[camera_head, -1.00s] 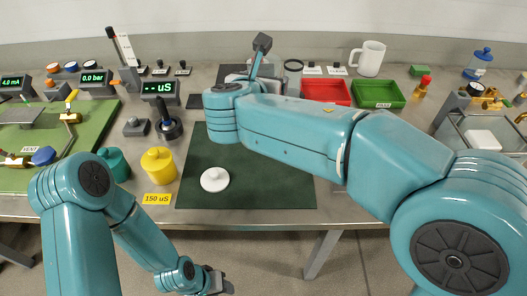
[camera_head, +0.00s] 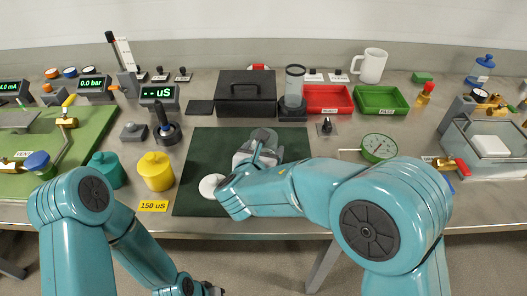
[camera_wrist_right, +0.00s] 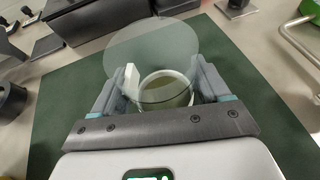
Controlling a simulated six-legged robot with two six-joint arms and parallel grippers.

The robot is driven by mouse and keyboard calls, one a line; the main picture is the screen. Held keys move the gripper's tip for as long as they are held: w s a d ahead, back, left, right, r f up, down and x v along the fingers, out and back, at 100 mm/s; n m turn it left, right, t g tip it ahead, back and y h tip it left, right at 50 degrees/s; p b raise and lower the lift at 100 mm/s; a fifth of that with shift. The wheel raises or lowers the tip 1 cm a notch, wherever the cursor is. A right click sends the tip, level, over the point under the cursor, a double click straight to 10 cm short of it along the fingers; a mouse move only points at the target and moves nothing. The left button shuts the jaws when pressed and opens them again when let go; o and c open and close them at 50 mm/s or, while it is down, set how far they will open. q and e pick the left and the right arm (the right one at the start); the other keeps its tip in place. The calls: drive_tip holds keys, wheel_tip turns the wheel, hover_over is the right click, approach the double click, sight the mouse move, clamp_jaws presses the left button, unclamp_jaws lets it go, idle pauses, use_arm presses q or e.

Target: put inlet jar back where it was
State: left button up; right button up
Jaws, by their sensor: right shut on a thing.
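My right gripper (camera_head: 262,146) is over the dark green mat (camera_head: 225,145) in the head view, its arm reaching in from the right. In the right wrist view, the right gripper (camera_wrist_right: 163,92) is shut around a pale-rimmed, open-topped jar (camera_wrist_right: 165,80). A see-through round disc overlaps the jar's far side; I cannot tell whether it belongs to the jar. No label shows on this jar, so I cannot tell whether it is the inlet jar. Its base is hidden, so contact with the mat cannot be seen. My left gripper (camera_head: 214,289) is at the bottom edge, mostly cut off.
A white round lid (camera_head: 211,186) lies on the mat, left of my right arm. A yellow jar (camera_head: 157,171) and green jar (camera_head: 106,171) stand left of the mat. Behind it are a black case (camera_head: 246,92) and a clear cylinder (camera_head: 294,86). A dial gauge (camera_head: 379,148) lies right.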

drive_tip(key=shift+s, duration=0.1)
drive_tip(key=shift+f, duration=0.15)
drive_tip(key=o, duration=1.1)
